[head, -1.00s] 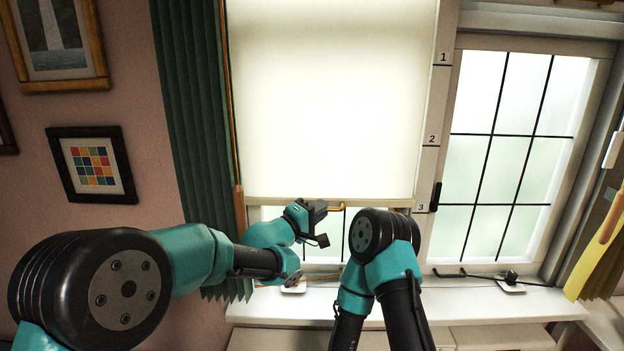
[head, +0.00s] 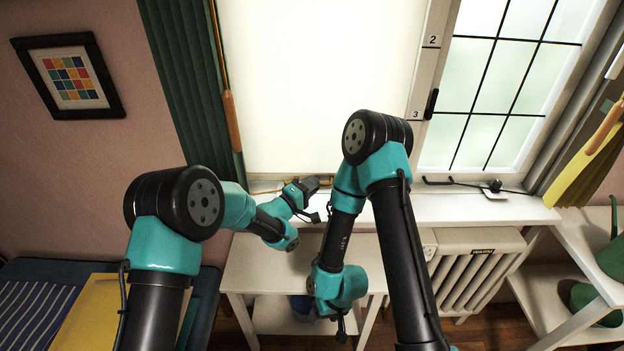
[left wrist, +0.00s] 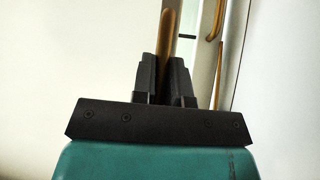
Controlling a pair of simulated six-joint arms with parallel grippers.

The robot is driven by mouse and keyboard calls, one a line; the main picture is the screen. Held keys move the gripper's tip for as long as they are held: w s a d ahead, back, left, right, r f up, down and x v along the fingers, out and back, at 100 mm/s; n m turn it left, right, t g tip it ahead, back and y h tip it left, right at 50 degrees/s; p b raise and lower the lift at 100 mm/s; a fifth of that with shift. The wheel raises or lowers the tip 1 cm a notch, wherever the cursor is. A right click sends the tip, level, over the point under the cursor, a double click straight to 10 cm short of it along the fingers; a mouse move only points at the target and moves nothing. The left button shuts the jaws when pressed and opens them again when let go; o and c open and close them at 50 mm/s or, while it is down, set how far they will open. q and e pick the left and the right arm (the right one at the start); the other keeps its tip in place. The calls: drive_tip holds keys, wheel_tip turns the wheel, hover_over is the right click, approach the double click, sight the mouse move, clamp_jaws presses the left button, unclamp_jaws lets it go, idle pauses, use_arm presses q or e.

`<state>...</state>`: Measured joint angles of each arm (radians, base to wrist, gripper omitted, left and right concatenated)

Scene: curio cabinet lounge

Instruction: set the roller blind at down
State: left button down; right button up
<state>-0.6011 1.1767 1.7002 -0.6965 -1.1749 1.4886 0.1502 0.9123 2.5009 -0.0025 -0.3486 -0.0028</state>
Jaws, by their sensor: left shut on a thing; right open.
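The pale roller blind (head: 320,90) hangs over the left window, its lower edge close above the white sill and below the "3" mark (head: 416,114). My left gripper (head: 312,184) is at the blind's bottom edge. In the left wrist view, its two black fingers (left wrist: 166,80) are shut on a brass pull (left wrist: 170,35), with the pale blind behind. In the head view the pull is mostly hidden by the gripper. My right gripper (head: 341,328) is low, below the sill and in front of the white table, open and apart from the blind.
The right window (head: 505,90) has a black handle (head: 431,104) and a dark stay (head: 455,183) on the sill (head: 480,208). A green curtain (head: 185,80) hangs left of the blind. A radiator (head: 470,270) stands below the sill. A shelf with green items is at right.

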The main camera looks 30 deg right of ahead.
use_arm(q)
drive_tip(key=shift+f, duration=0.35)
drive_tip(key=c, duration=1.5)
unclamp_jaws()
drive_tip(key=o, duration=0.4)
drive_tip(key=shift+r, duration=0.1)
drive_tip(key=shift+c, duration=0.2)
drive_tip(key=v, duration=1.7)
drive_tip(key=shift+s+a, duration=0.15)
drive_tip(key=shift+a, duration=0.05)
